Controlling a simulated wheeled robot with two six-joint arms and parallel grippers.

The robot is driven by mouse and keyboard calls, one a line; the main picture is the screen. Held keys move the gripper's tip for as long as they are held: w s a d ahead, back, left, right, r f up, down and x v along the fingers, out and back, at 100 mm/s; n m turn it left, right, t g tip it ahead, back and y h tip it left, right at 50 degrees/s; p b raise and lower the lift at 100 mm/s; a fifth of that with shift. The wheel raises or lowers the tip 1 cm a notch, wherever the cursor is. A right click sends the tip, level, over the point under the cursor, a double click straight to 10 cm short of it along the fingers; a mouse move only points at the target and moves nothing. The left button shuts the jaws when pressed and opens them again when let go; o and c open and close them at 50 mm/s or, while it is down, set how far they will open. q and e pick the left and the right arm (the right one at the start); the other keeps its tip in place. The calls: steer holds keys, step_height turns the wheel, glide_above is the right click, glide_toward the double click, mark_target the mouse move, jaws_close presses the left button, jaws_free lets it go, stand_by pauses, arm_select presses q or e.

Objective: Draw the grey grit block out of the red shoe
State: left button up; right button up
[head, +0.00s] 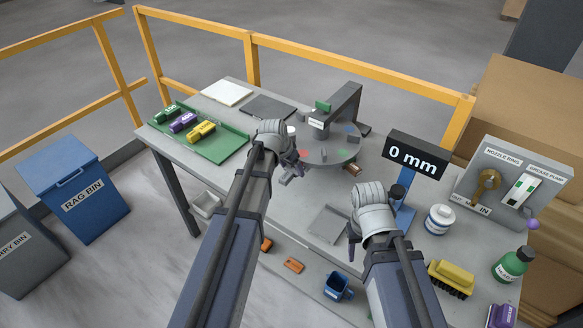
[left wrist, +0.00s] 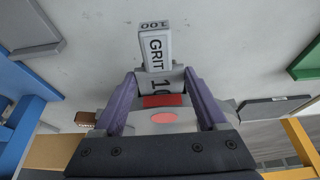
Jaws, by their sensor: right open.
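The grey grit block (left wrist: 155,50), lettered GRIT and 100, stands out past the fingertips of my left gripper (left wrist: 161,73) in the left wrist view. The purple fingers close in on both sides of its grey lower part. In the head view the block (head: 285,178) shows small below my left gripper (head: 291,168), by the near edge of the round disc. The red shoe (head: 304,153) shows as a red patch on the disc; red also shows behind the block (left wrist: 163,101). Whether block and shoe touch is unclear. My right gripper (head: 353,241) is open and empty.
The grey round disc (head: 335,157) has an arched arm (head: 345,102) over it. A "0 mm" gauge (head: 416,156) stands right of it. A shallow grey tray (head: 328,224) lies between my arms.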

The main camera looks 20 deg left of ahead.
mark_target(283, 179)
arm_select(q)
jaws_close()
steer(key=shift+s+a, duration=0.3)
steer(key=shift+s, duration=0.5)
steer(key=shift+s+a, duration=0.3)
steer(key=shift+s, duration=0.55)
steer(key=shift+s+a, duration=0.3)
steer(key=shift+s, duration=0.5)
arm_select(e)
steer(key=shift+r, duration=0.1)
arm_select(q)
steer(key=shift+s+a+r+p, duration=0.25)
steer(key=shift+s+r+p, duration=0.45)
steer(key=shift+r+p, duration=0.05)
steer(key=shift+s+a+r+p, duration=0.25)
steer(key=shift+s+r+p, duration=0.45)
steer(key=shift+r+p, duration=0.05)
arm_select(e)
steer(key=shift+r, duration=1.4)
